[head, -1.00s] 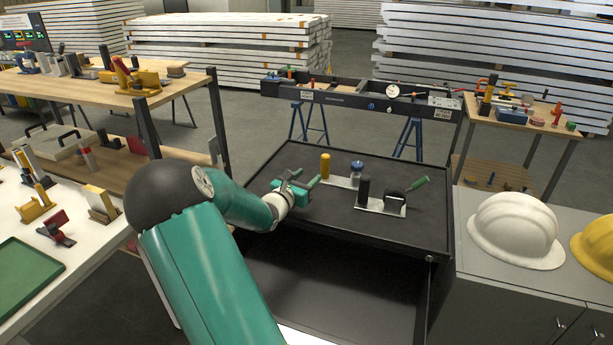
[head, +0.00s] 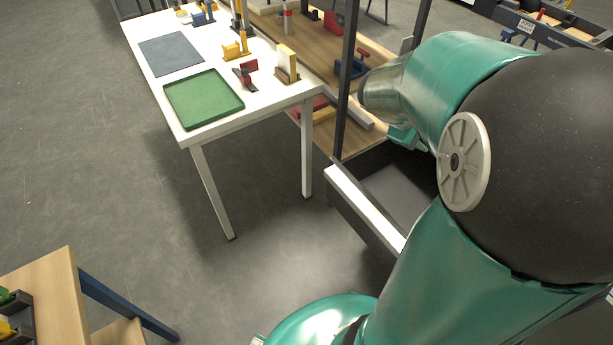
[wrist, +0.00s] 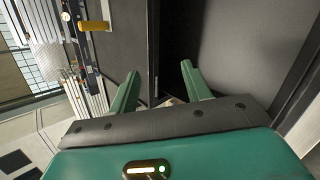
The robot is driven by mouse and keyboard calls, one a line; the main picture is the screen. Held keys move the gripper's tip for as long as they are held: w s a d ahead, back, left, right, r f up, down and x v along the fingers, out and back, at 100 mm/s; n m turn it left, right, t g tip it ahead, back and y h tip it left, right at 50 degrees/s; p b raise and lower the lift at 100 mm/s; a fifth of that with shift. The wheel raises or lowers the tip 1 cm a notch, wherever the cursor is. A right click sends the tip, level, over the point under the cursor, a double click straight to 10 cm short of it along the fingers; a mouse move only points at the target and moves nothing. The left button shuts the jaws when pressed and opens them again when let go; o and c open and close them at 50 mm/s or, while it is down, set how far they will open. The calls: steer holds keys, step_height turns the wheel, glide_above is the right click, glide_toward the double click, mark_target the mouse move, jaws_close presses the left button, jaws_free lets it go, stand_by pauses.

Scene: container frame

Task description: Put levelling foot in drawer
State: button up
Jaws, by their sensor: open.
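The open drawer (head: 337,184) shows in the head view with a pale front edge and a dark inside, partly hidden behind my arm. My gripper's two green fingers (wrist: 160,85) are spread apart in the wrist view, beside dark panels that look like the cart and drawer. A bit of the green gripper also shows in the head view (head: 403,137), below my forearm, over the drawer's far side. A small pale patch shows low between the fingers; I cannot tell what it is. I cannot make out the levelling foot in either current view.
A white table (head: 265,100) with a green tray (head: 203,99) and several small fixtures stands left of the drawer. A wooden shelf bench (head: 325,60) stands behind. A yellow cylinder (wrist: 93,26) shows at the wrist view's upper left. Open floor lies in front.

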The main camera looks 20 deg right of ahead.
steer(key=a+r+m+t+y, duration=0.1)
steer(key=a+t+y, duration=0.1)
steer(key=a, duration=0.7)
steer(key=s+a+r+m+t+y, duration=0.1)
steer(key=a+r+y, duration=0.1)
steer(key=a, duration=0.7)
steer(key=shift+s+a+m+t+y, duration=0.3)
steer(key=shift+m+t+y, duration=0.1)
steer(key=shift+y, duration=0.2)
steer(key=shift+o, duration=0.4)
steer(key=s+a+r+t+y, duration=0.1)
steer(key=s+a+y, duration=0.1)
steer(key=a, duration=0.4)
steer(key=s+a+r+m+t+y, duration=0.1)
steer(key=a+y, duration=0.1)
steer(key=a, duration=0.5)
steer(key=shift+s+r, duration=0.35)
steer(key=shift+s, duration=0.05)
steer(key=c, duration=0.3)
steer(key=shift+d, duration=0.15)
steer(key=shift+c, duration=0.2)
